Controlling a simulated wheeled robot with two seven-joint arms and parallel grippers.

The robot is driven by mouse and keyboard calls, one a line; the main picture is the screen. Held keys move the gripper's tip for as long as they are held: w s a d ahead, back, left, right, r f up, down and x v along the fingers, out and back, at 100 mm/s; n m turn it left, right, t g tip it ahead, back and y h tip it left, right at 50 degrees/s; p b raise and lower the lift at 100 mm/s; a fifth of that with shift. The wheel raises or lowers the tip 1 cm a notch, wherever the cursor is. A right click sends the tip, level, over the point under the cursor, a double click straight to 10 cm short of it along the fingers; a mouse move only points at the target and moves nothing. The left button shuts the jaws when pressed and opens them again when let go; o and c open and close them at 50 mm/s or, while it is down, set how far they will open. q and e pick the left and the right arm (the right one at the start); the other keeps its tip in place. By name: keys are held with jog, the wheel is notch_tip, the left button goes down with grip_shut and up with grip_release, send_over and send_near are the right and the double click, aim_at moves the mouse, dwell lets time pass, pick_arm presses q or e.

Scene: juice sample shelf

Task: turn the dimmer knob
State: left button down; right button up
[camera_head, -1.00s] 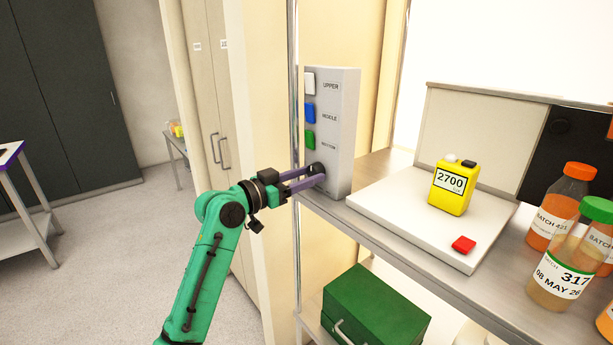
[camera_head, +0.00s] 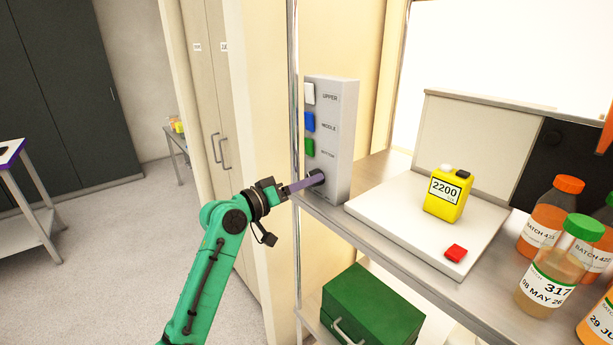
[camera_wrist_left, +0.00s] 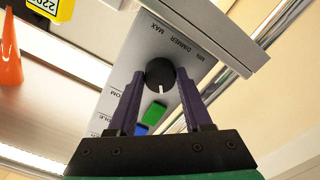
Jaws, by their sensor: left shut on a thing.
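The dimmer knob (camera_head: 317,177) is a round black knob low on the grey control box (camera_head: 341,135). In the left wrist view the knob (camera_wrist_left: 160,72) has a white pointer line and sits near the lettering MAX, DIMMER and MIN. My left gripper (camera_head: 312,180) has its purple fingers shut on the knob, one on either side in the left wrist view (camera_wrist_left: 160,82). The yellow meter (camera_head: 447,196) reads 2200 on the white board (camera_head: 400,222). My right gripper is not in view.
White, blue (camera_head: 309,121) and green buttons sit above the knob, labelled UPPER, MIDDLE and BOTTOM. Several juice bottles (camera_head: 549,214) stand at right. A green box (camera_head: 372,305) is on the shelf below.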

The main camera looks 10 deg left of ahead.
pick_arm(q)
jog(key=shift+r+n+p, duration=0.15)
jog(key=shift+n+p, duration=2.15)
jog(key=shift+n, duration=1.1)
jog(key=shift+c, duration=1.7)
grip_release()
jog(key=b+v, duration=0.6)
jog(key=v, duration=0.8)
jog(key=shift+s, duration=0.3)
